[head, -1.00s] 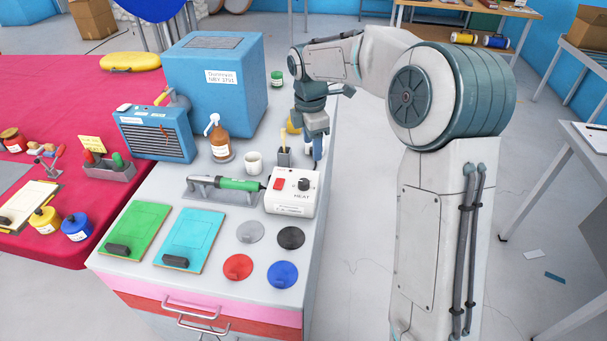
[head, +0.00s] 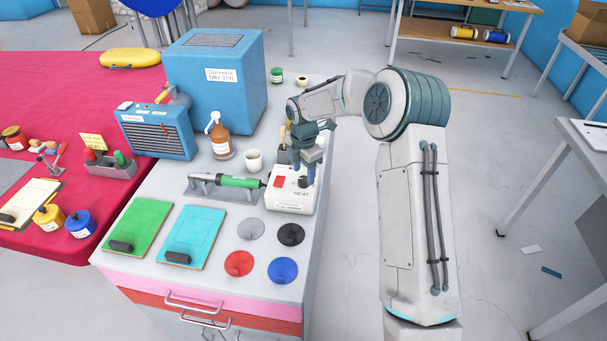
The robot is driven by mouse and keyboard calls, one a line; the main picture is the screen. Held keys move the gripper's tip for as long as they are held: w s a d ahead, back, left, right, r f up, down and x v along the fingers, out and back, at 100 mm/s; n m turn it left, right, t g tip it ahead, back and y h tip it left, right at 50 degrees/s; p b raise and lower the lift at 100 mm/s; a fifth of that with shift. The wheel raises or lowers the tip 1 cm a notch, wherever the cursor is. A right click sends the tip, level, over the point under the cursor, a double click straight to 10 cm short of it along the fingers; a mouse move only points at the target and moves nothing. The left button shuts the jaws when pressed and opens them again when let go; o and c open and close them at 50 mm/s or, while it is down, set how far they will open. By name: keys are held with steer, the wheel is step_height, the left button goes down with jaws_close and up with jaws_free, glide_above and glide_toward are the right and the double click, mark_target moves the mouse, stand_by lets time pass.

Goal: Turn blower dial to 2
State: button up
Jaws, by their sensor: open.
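A white control box (head: 290,203) marked HEAT stands on the grey worktop, with a red rocker switch (head: 279,182) on its left. Its dark dial, seen one second ago at the right of the top, is now mostly hidden behind my gripper, so its setting cannot be read. My gripper (head: 304,178) points down at the dial, open, with its fingertips at or just above it. I cannot tell whether they touch the dial. A green-handled hot-air tool (head: 240,181) lies in a grey holder left of the box.
A white mug (head: 253,160), a brown pump bottle (head: 220,140) and a dark brush cup stand behind the box. A blue grilled unit (head: 158,135) and a big blue box (head: 215,85) stand farther back. Coloured discs and two boards lie in front.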

mark_target(303, 182)
steer(key=shift+f, duration=1.35)
steer(key=c, duration=1)
steer(key=shift+o, duration=0.2)
